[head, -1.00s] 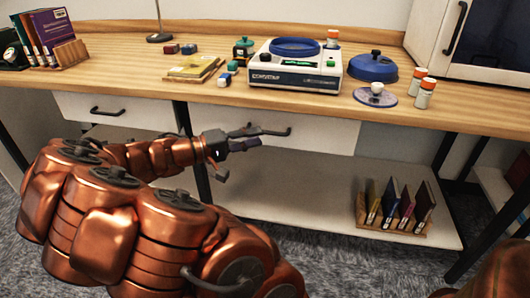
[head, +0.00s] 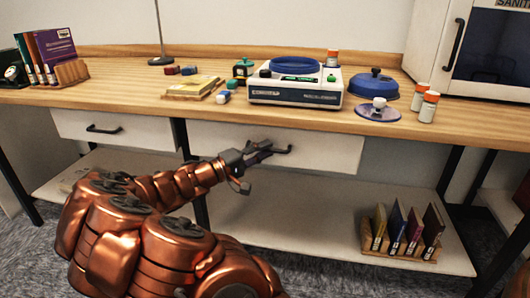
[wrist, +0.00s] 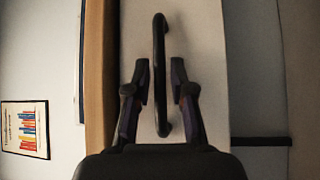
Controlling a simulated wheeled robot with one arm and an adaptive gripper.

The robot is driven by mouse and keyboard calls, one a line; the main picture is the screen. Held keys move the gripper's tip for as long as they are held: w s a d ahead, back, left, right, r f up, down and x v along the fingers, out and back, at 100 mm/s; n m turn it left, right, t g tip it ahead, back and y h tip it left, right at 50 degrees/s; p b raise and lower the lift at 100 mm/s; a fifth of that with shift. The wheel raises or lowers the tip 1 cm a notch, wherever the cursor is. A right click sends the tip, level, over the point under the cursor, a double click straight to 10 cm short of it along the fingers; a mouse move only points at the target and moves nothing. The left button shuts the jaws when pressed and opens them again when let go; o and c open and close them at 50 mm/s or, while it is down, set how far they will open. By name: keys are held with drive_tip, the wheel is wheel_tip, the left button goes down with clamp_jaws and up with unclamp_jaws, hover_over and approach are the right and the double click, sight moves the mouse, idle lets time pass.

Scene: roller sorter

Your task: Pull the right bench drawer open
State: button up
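The right bench drawer (head: 325,152) has a plain white front and looks flush under the bench top. Its dark bar handle (head: 284,151) is partly hidden behind my gripper (head: 262,150) in the head view. In the wrist view the handle (wrist: 160,35) runs upright in the picture across the pale drawer front (wrist: 205,50). My gripper (wrist: 161,80) is open there, with one finger on each side of the handle's lower part. A gap shows between each finger and the bar.
The left drawer (head: 75,127) with its own handle is beside it. A lower shelf (head: 300,205) holds a rack of books (head: 398,250). A blue-lidded device (head: 295,95), jars and small blocks stand on the bench top (head: 400,125). Dark bench legs flank the drawer.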

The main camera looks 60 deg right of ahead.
drive_tip(key=shift+s+d+r, duration=0.1)
drive_tip(key=shift+s+d, duration=0.1)
drive_tip(key=shift+d, duration=0.1)
clamp_jaws()
idle(0.5)
